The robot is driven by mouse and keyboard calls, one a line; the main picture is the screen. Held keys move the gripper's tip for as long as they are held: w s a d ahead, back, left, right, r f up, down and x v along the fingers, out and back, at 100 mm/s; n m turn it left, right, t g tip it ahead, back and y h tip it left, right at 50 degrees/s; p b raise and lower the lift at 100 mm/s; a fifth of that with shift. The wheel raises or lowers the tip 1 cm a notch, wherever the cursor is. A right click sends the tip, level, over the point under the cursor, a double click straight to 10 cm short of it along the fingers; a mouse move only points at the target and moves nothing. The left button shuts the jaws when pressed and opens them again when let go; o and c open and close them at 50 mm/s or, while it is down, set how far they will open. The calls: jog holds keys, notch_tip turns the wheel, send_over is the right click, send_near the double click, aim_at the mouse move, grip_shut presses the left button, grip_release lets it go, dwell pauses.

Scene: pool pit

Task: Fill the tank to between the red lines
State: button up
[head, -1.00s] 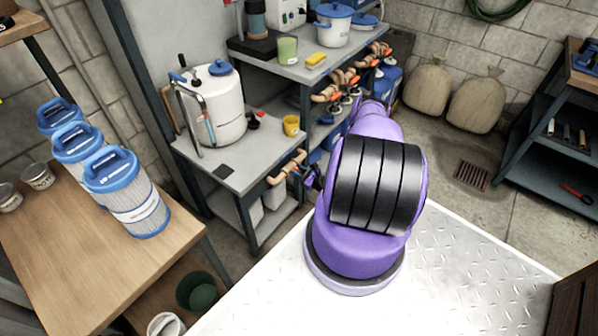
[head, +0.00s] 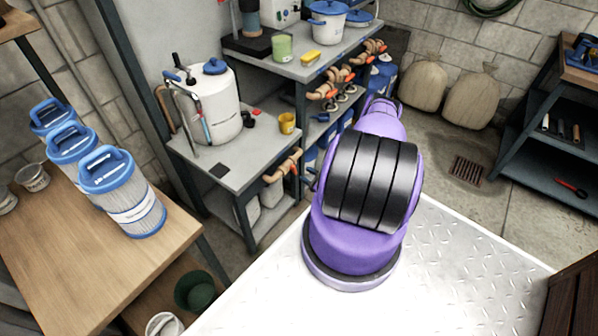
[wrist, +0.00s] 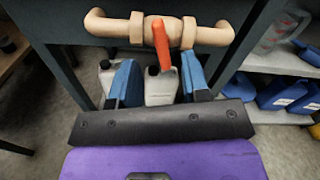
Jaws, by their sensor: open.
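The tank (head: 222,112) is a white vessel with a blue lid on the grey bench in the head view. A clear sight tube (head: 207,130) stands on its front; its level and red lines are too small to read. Below the bench edge a tan pipe (head: 283,170) carries a valve with an orange-red handle. In the wrist view this handle (wrist: 161,45) hangs down and tilts slightly from the pipe (wrist: 110,28). My gripper (wrist: 158,70) is open, its blue fingers on either side of the handle's lower end. Contact cannot be told. In the head view my arm mostly hides the gripper.
A yellow mug (head: 287,122) stands on the bench right of the tank. Several similar pipes with orange handles (head: 328,90) run along the shelf behind. White jugs (wrist: 160,88) stand under the pipe. A wooden table (head: 60,230) with blue-capped filters is at the left.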

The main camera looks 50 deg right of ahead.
jog(key=shift+s+d, duration=0.15)
jog(key=shift+s, duration=2.05)
